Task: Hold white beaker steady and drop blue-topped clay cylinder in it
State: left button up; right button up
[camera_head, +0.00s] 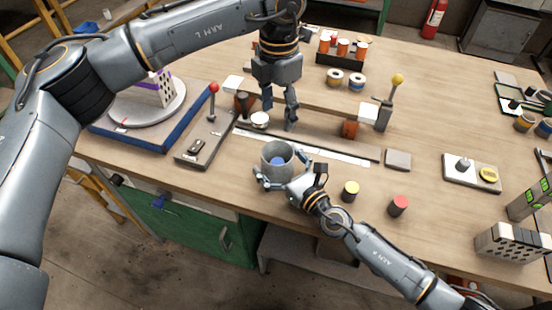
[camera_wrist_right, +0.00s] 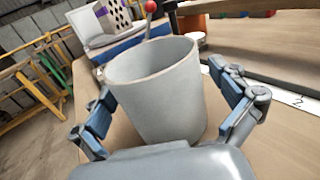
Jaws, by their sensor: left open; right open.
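The white beaker (camera_head: 276,177) stands upright near the table's front edge, left of centre, and fills the middle of the right wrist view (camera_wrist_right: 155,95). The blue top of the clay cylinder (camera_head: 278,161) shows inside it in the head view; the rest of the cylinder is hidden by the beaker's wall. My right gripper (camera_head: 280,167) is open, with one finger on each side of the beaker; the wrist view (camera_wrist_right: 160,82) shows the fingers close to its walls. My left gripper (camera_head: 280,116) is open and empty, above the table behind the beaker.
Yellow-topped (camera_head: 350,191) and red-topped (camera_head: 398,205) cylinders stand right of my right gripper. A long ruler strip (camera_head: 320,150) lies behind the beaker. A red-knobbed lever base (camera_head: 207,140) is on the left, and a yellow-knobbed post (camera_head: 385,115) on the right.

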jog(key=v, duration=1.1)
jog(key=shift+s+d, duration=0.25)
jog(key=shift+s, duration=0.15)
